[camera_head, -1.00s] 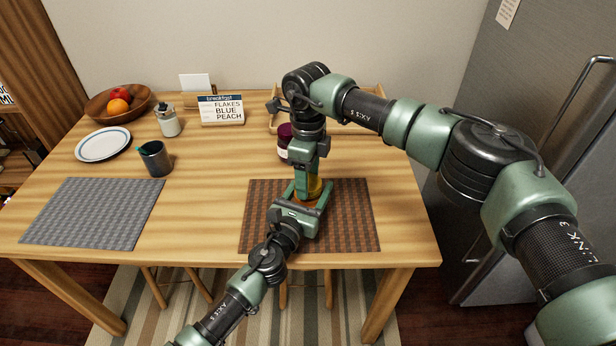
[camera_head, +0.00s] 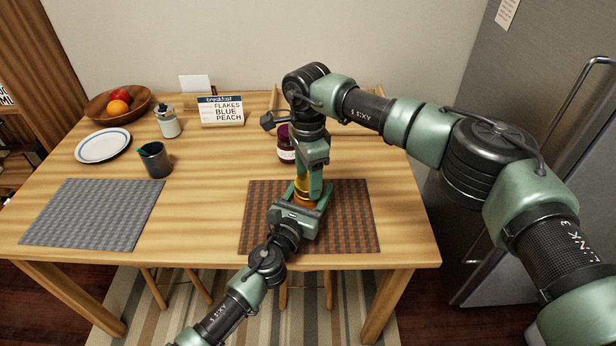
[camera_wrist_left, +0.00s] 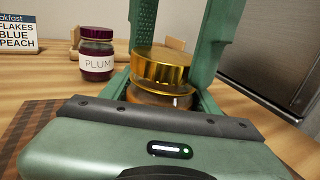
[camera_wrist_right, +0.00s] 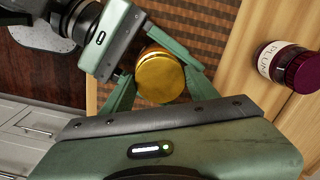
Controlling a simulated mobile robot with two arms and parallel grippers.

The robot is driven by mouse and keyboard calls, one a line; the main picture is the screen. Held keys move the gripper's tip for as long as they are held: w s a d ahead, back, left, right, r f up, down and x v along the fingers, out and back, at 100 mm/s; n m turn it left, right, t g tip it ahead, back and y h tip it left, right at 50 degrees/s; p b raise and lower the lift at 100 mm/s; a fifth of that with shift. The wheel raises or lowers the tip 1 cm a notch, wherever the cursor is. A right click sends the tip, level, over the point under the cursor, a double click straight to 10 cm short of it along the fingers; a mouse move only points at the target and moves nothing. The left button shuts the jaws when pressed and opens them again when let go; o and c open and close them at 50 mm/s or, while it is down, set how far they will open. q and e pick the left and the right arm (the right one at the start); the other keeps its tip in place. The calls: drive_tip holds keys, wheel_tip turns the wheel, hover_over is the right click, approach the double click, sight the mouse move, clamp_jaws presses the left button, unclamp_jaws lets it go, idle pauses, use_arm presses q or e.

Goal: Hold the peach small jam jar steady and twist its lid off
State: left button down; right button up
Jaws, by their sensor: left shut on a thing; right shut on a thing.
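The peach small jam jar (camera_head: 304,192) is an amber glass jar with a gold lid (camera_wrist_left: 163,66), standing over the brown placemat. My left gripper (camera_head: 303,204) comes in low from the front and is shut around the jar's body. My right gripper (camera_head: 310,184) points down from above and is shut on the lid. In the right wrist view the lid (camera_wrist_right: 160,76) is between my right fingers. In the left wrist view the lid is over the glass (camera_wrist_left: 158,97); I cannot tell whether it is loose. The jar's label is hidden.
A plum jar (camera_head: 286,144) stands just behind; it also shows in the left wrist view (camera_wrist_left: 96,55). The brown woven placemat (camera_head: 355,225) lies beneath. A breakfast sign (camera_head: 221,111), dark mug (camera_head: 155,160), plate (camera_head: 103,145) and fruit bowl (camera_head: 98,107) are left. The grey placemat (camera_head: 92,213) is clear.

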drive_tip(key=shift+r, duration=0.15)
drive_tip(key=shift+r, duration=0.95)
drive_tip(key=shift+r, duration=0.1)
drive_tip(key=shift+r, duration=1.9)
use_arm(q)
drive_tip(key=shift+c, duration=1.5)
unclamp_jaws()
